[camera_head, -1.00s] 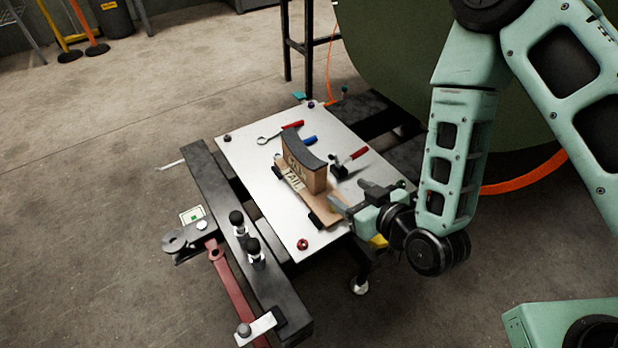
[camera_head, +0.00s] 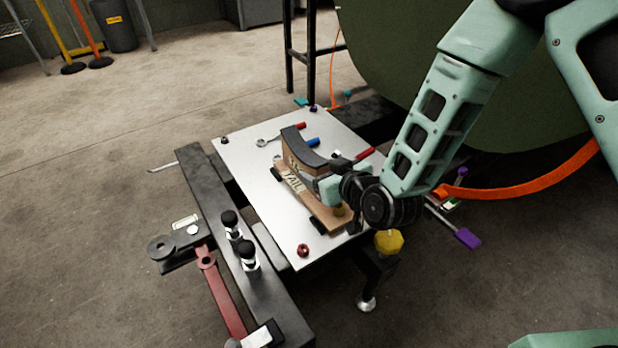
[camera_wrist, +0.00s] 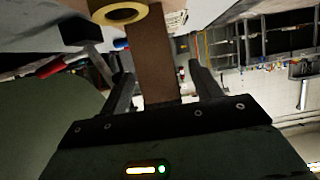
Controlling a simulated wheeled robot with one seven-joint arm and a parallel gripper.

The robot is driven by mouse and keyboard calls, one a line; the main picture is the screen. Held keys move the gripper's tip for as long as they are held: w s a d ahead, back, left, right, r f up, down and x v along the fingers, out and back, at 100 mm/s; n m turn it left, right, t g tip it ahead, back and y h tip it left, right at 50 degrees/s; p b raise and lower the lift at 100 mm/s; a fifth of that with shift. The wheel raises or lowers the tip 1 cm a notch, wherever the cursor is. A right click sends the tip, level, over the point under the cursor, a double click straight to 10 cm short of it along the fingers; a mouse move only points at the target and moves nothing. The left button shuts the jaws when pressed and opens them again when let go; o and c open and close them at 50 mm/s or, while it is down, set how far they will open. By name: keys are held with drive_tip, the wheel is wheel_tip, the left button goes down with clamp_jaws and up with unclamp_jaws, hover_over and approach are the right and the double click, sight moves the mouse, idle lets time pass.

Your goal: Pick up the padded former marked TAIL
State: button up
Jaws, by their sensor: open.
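The padded former marked TAIL (camera_head: 302,147) stands on the metal tabletop (camera_head: 258,198). It has a wooden base, a wooden upright and a dark curved pad on top. Its TAIL label (camera_head: 292,184) faces the front left. My gripper (camera_head: 318,184) is open at the right side of the upright, low over the base, and partly covers it. In the wrist view the brown upright (camera_wrist: 152,62) shows between the two open fingers of my gripper (camera_wrist: 160,78), with a visible gap on each side. I cannot tell whether a finger touches it.
A dark beam with black knobs (camera_head: 231,222) runs along the left. A brass ring (camera_wrist: 120,13) hangs into the wrist view.

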sight(297, 155)
drive_tip(key=b+x, duration=0.1)
drive_tip(key=x, duration=0.2)
drive_tip(key=shift+w+a+b, duration=0.15)
drive_tip(key=shift+w+b, duration=0.15)
drive_tip(key=shift+w, duration=0.05)
clamp_jaws()
drive_tip(key=shift+r, duration=0.2)
